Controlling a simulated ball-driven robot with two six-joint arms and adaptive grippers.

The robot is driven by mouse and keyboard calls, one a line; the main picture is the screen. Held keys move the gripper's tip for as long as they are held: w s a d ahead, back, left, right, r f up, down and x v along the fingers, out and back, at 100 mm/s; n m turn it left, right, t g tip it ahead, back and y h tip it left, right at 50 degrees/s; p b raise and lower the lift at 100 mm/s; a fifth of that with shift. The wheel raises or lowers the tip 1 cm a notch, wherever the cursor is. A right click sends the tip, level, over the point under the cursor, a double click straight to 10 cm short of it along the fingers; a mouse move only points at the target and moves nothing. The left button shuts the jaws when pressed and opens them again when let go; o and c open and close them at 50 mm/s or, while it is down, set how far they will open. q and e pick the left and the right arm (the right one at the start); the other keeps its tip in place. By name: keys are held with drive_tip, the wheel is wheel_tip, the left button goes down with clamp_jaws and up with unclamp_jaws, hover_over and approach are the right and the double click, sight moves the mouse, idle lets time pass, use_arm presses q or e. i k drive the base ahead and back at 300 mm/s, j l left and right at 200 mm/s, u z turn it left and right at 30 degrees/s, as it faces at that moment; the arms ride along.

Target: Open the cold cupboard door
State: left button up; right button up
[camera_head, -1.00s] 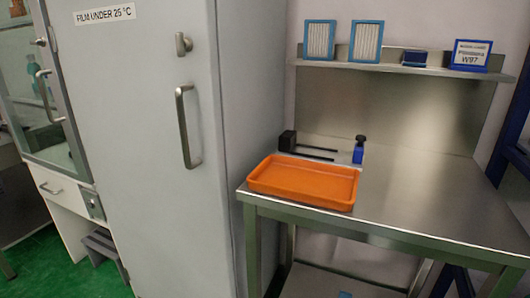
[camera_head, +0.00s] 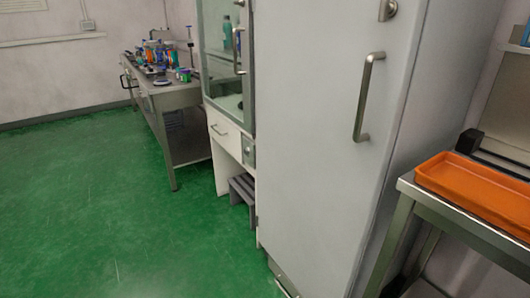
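The cold cupboard (camera_head: 310,150) is a tall pale grey cabinet in the middle right of the head view. Its door looks shut. A vertical metal bar handle (camera_head: 366,98) is on the right side of the door. A small metal latch or lock (camera_head: 388,10) sits above the handle, at the top edge of the view. Neither of my grippers shows in the view, and nothing is touching the handle.
A steel table with an orange tray (camera_head: 478,190) stands close to the cupboard's right. A glass-fronted cabinet with a white drawer (camera_head: 226,132) and a grey step stool (camera_head: 243,190) are on its left. A cluttered bench (camera_head: 178,97) stands farther back. Green floor (camera_head: 120,220) is open at left.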

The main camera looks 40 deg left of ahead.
sight(332, 80)
drive_tip(key=u, duration=0.95)
